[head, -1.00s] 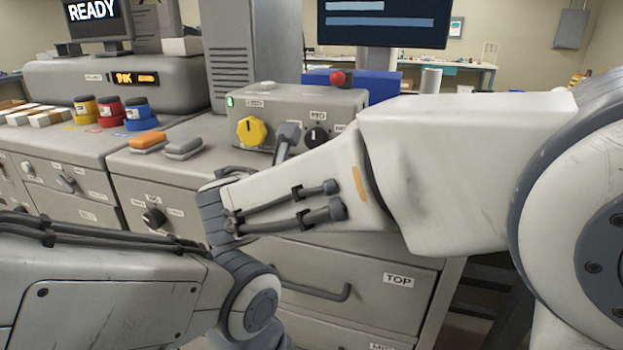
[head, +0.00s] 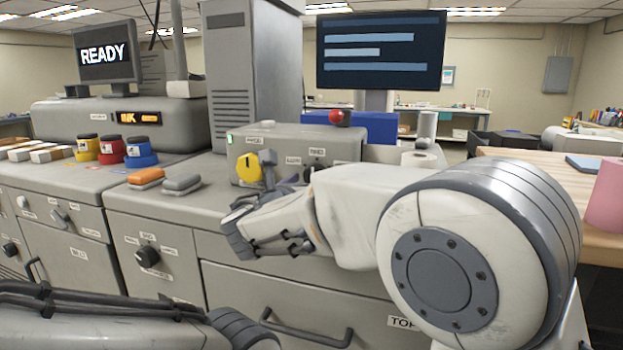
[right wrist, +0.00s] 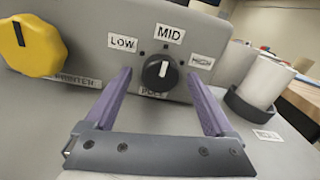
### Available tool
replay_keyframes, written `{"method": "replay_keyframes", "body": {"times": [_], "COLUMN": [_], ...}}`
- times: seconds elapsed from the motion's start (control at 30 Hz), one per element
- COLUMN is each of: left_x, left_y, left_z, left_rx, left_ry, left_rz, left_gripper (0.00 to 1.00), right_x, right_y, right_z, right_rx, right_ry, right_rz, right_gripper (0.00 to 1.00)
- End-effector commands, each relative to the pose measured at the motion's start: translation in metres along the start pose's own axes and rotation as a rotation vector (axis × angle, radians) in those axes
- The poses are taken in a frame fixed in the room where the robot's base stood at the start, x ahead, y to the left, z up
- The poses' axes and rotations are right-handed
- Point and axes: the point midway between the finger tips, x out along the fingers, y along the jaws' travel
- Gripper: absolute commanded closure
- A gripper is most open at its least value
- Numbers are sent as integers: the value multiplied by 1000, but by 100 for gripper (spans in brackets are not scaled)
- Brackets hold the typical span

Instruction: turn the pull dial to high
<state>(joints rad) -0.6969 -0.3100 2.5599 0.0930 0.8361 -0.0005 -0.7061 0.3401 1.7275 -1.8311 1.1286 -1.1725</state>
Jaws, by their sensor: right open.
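The pull dial (right wrist: 160,74) is a round black knob with a white pointer line, low on the front of a grey control box (right wrist: 85,20). Its pointer stands roughly upright, toward the MID label (right wrist: 170,33). The LOW label (right wrist: 122,44) is left of it and the HIGH label (right wrist: 201,61) right. My right gripper (right wrist: 160,80) is open and empty, with its purple fingers on either side of the dial in the right wrist view; contact cannot be told. In the head view the arm and gripper partly cover the dial. My left gripper is out of sight.
A large yellow knob (right wrist: 32,45) sits left of the dial on the same box. White rolls (right wrist: 265,72) stand to the right. A red button (head: 340,117) tops the box. Orange and grey blocks (head: 146,177) lie on the counter at left.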

Motion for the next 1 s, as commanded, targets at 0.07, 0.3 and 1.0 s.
{"method": "replay_keyframes", "body": {"times": [0.07,0.3,1.0], "left_x": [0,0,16], "left_y": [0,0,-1], "left_z": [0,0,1], "left_rx": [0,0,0], "left_ry": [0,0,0], "left_rz": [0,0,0], "left_gripper": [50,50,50], "right_x": [4,5,4], "right_y": [0,0,0], "right_z": [0,0,-3], "right_rx": [0,0,105], "right_ry": [1,1,3], "right_rz": [0,0,-1], "right_gripper": [11,11,97]}}
